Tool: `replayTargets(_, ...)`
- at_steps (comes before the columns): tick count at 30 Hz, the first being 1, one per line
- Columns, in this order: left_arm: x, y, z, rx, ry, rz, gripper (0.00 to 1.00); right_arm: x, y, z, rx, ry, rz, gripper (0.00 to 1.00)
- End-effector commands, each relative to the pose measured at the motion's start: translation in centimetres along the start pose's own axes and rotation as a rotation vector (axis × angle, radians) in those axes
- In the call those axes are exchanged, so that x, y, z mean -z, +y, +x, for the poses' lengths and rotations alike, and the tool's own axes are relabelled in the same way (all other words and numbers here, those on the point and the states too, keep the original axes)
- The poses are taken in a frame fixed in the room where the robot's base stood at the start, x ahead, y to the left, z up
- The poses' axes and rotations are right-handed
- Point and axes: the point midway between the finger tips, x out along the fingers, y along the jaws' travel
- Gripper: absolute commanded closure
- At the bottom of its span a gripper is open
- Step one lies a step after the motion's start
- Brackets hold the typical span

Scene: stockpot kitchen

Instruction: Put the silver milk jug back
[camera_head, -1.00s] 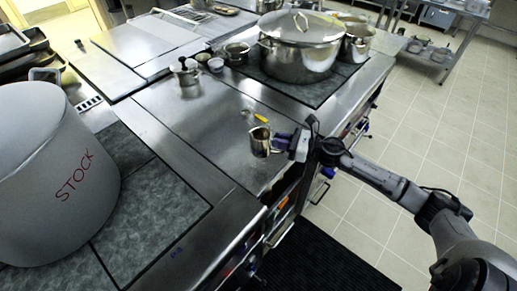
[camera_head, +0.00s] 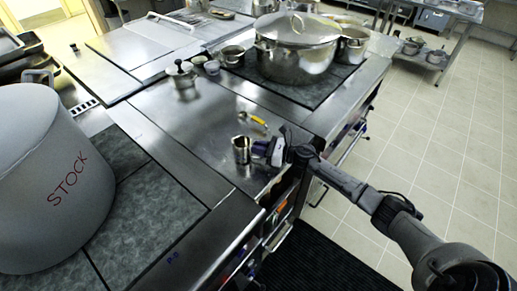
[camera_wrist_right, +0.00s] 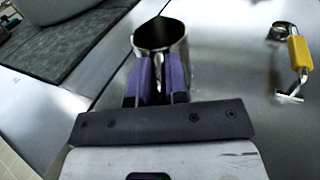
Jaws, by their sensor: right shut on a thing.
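The silver milk jug (camera_head: 241,150) is upright at the steel counter, right of the big STOCK pot in the head view. My right gripper (camera_head: 259,149) is shut on the jug's handle from the right. In the right wrist view the jug (camera_wrist_right: 163,36) shows its open rim, with the two purple fingers of the gripper (camera_wrist_right: 160,78) closed on either side of its handle. I cannot tell whether the jug's base touches the counter. My left gripper is not in view.
A yellow-handled tool (camera_head: 257,120) lies on the counter just beyond the jug; it also shows in the right wrist view (camera_wrist_right: 299,52). The STOCK pot (camera_head: 50,185) stands at left. A large lidded pot (camera_head: 297,60) and a small lidded pot (camera_head: 182,75) stand farther back. Bare steel counter (camera_head: 200,125) lies left of the jug.

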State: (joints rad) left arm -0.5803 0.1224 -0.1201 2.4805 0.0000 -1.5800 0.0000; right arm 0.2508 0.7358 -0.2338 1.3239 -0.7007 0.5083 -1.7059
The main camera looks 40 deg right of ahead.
Motion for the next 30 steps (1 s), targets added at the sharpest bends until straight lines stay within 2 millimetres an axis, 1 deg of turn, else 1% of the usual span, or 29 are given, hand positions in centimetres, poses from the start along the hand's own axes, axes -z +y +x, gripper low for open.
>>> replayTargets(9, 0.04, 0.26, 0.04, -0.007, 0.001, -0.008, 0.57, 0.16, -0.04, -0.01, 0.000, -0.002, -0.001, 1.00)
replayTargets(15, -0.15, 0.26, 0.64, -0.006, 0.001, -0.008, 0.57, 0.69, -0.04, 0.00, 0.000, -0.002, -0.001, 1.00)
replayTargets(16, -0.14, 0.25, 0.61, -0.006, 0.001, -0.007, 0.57, 0.69, -0.03, -0.02, 0.000, -0.001, -0.001, 0.85)
replayTargets(23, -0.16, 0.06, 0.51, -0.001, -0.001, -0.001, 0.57, 0.59, -0.03, -0.02, 0.000, 0.000, -0.001, 0.62)
replayTargets(24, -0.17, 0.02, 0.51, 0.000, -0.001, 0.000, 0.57, 0.59, -0.03, -0.02, 0.000, 0.000, -0.001, 0.60)
replayTargets(30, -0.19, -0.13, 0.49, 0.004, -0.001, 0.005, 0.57, 0.56, -0.03, -0.02, 0.000, 0.000, -0.001, 0.60)
